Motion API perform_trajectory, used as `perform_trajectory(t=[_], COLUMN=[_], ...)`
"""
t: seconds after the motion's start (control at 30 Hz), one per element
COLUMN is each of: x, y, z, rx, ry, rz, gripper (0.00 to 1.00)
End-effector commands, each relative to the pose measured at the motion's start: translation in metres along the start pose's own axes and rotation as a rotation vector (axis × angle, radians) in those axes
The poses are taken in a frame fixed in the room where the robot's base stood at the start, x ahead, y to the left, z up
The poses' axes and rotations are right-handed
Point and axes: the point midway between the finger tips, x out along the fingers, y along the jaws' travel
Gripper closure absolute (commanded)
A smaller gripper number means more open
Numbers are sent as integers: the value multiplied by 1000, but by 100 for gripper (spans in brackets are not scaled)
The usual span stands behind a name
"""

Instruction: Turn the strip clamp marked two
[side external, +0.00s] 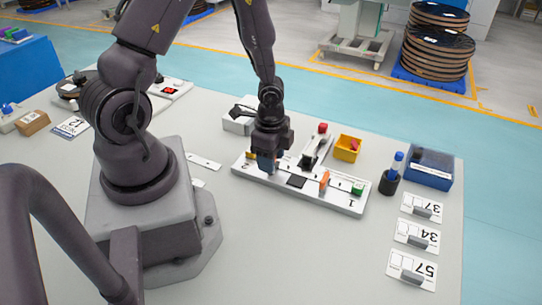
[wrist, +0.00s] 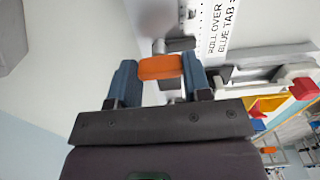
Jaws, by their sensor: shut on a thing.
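A long white board (side external: 300,190) lies on the table with a mark at each end. The two shows at its left end and the one at its right. My gripper (side external: 268,165) is down over the board's left part, beside the two. In the wrist view the blue fingertips of my gripper (wrist: 160,75) are shut on an orange clamp handle (wrist: 160,67), one on each side. In the side view my gripper hides this clamp. A second orange clamp (side external: 324,181) stands near the board's right end, apart from my gripper.
Behind the board are a yellow bin (side external: 347,148) and a red-knobbed device (side external: 318,145). A dark cup with a blue-capped item (side external: 390,180) and a blue box (side external: 430,170) stand to the right. Numbered cards (side external: 417,235) lie at front right. The table before the board is clear.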

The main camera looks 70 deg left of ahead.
Motion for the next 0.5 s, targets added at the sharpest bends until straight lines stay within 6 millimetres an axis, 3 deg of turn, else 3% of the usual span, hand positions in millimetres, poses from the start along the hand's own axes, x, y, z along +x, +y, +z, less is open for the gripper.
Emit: perform_trajectory(t=[0.5], x=[-1], y=[0], z=[0], rx=[38], ry=[-2], rz=[0], gripper=[79])
